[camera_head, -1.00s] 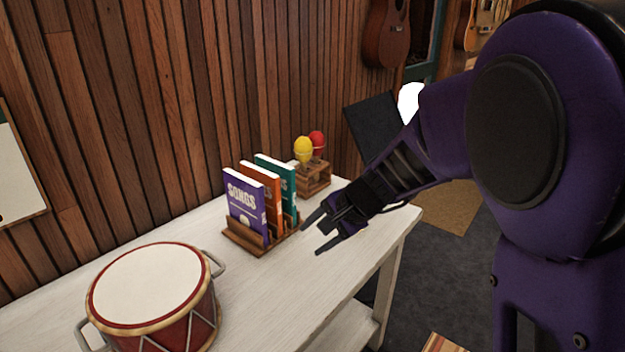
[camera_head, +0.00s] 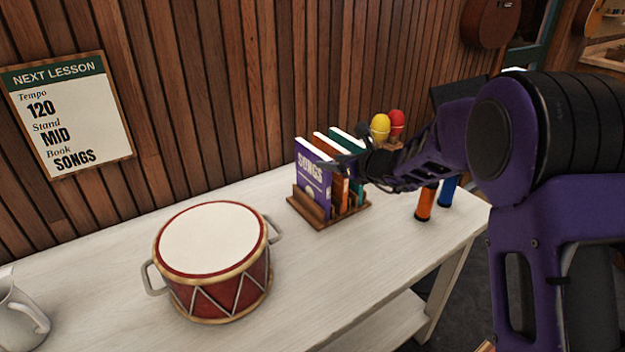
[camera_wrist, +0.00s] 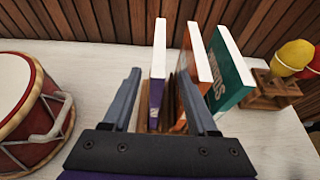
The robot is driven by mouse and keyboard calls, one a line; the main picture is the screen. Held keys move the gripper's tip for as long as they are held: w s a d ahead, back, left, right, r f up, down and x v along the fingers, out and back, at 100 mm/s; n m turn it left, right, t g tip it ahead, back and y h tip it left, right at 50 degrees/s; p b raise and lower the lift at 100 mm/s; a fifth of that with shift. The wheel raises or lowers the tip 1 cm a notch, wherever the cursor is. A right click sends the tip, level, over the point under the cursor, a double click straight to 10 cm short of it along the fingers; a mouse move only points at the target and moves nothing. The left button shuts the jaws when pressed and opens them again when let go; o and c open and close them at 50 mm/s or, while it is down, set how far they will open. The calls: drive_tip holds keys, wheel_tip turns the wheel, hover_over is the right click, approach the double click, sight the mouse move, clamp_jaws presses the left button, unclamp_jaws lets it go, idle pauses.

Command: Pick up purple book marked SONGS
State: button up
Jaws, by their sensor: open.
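The purple book marked SONGS (camera_head: 312,180) stands upright in the left slot of a wooden rack (camera_head: 318,219) on the white table. An orange book (camera_head: 340,188) and a teal book (camera_head: 350,148) stand to its right. My gripper (camera_head: 350,165) is at the books' upper right side and partly hides them in the head view. In the wrist view my gripper (camera_wrist: 160,95) is open, with the purple book's pale edge (camera_wrist: 158,50) in line between its fingers. The right finger overlaps the orange book (camera_wrist: 195,70) in the picture. I cannot tell whether anything touches.
A red drum (camera_head: 215,260) stands left of the rack, and a white mug (camera_head: 18,315) at far left. Yellow and red maracas (camera_head: 380,127) stand behind. Orange (camera_head: 426,203) and blue (camera_head: 448,190) cylinders stand at right. A NEXT LESSON board (camera_head: 68,115) reads Book SONGS.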

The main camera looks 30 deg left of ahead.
sight(313, 156)
drive_tip(key=shift+r+p+x, duration=0.15)
drive_tip(key=shift+p+x, duration=0.15)
drive_tip(key=shift+x, duration=2)
drive_tip(key=shift+r+p+x, duration=0.2)
drive_tip(key=shift+p+x, duration=0.05)
drive_tip(key=shift+x, duration=2.05)
drive_tip(key=shift+a, duration=0.15)
clamp_jaws()
